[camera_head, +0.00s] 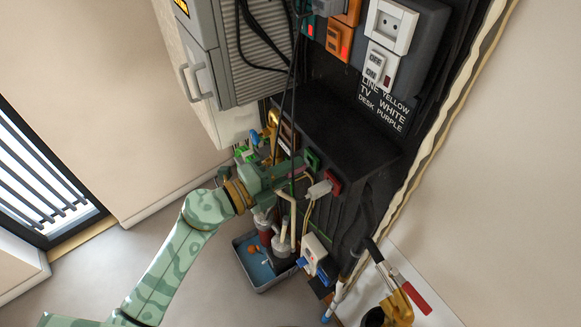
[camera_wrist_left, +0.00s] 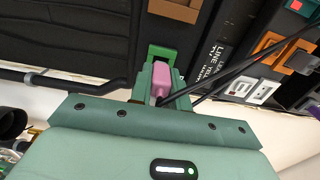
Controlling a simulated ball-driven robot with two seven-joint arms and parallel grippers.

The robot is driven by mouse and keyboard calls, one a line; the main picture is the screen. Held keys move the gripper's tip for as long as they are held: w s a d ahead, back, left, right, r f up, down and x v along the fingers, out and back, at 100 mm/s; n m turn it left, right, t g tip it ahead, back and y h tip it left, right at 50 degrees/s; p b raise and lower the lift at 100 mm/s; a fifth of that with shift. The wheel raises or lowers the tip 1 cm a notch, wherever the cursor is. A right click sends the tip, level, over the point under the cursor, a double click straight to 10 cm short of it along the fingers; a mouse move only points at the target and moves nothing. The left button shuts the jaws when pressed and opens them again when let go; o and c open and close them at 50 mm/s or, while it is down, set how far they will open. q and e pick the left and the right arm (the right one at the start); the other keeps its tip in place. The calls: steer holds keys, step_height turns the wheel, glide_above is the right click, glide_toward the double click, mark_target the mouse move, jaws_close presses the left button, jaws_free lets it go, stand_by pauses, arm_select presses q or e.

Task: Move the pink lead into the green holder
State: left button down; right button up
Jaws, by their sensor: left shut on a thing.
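My left gripper (camera_head: 292,172) reaches in from the left, below the black shelf. It is shut on the pink lead (camera_wrist_left: 161,78), whose pink body shows between the fingers in the wrist view. The lead is only a small pink patch in the head view (camera_head: 299,169). The green holder (camera_head: 312,160) is on the dark panel just beyond the fingertips. In the wrist view the green holder (camera_wrist_left: 162,51) lies right behind the lead's far end. I cannot tell whether the lead touches it or is inside. My right gripper is not in view.
A red holder (camera_head: 333,182) with a pale plug (camera_head: 319,190) is close on the right. A brown holder (camera_wrist_left: 175,9) is further off. Black cables (camera_head: 292,90) hang past my gripper. Pipes and a grey tray (camera_head: 245,262) are below.

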arm_select(q)
steer(key=shift+w+d, duration=0.3)
steer(key=shift+d, duration=0.15)
stand_by(0.7)
steer(key=c, duration=1.2)
jaws_free()
steer(key=shift+c, duration=0.2)
